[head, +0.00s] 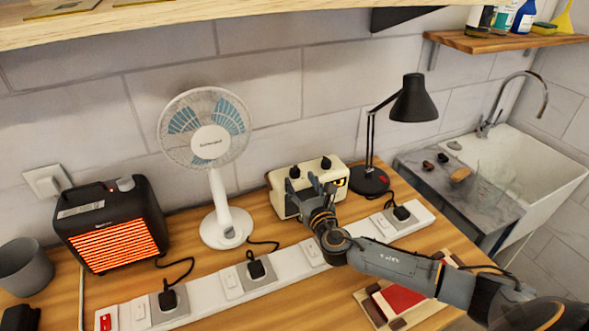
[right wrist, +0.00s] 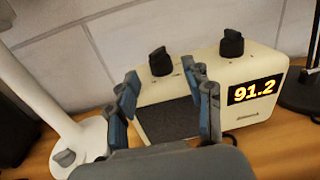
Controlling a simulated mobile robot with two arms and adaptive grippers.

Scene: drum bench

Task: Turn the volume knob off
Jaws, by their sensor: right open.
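A cream radio (head: 281,204) stands on the wooden bench against the wall. It has two black knobs on top, a left knob (head: 294,172) and a right knob (head: 326,162). I cannot read which one is the volume knob. In the right wrist view the radio's lit display (right wrist: 253,91) reads 91.2, and the left knob (right wrist: 160,62) shows between and just beyond my fingertips. The right knob (right wrist: 231,43) is outside the fingers, to the right. My right gripper (head: 323,186) is open and empty in front of the radio, hiding part of its front. My left gripper is not in view.
A white fan (head: 215,140) stands left of the radio, and a black desk lamp (head: 413,100) stands right of it. A long white power strip (head: 290,263) with plugs runs in front. A glowing heater (head: 113,228) is at the left, a sink (head: 545,170) at the right.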

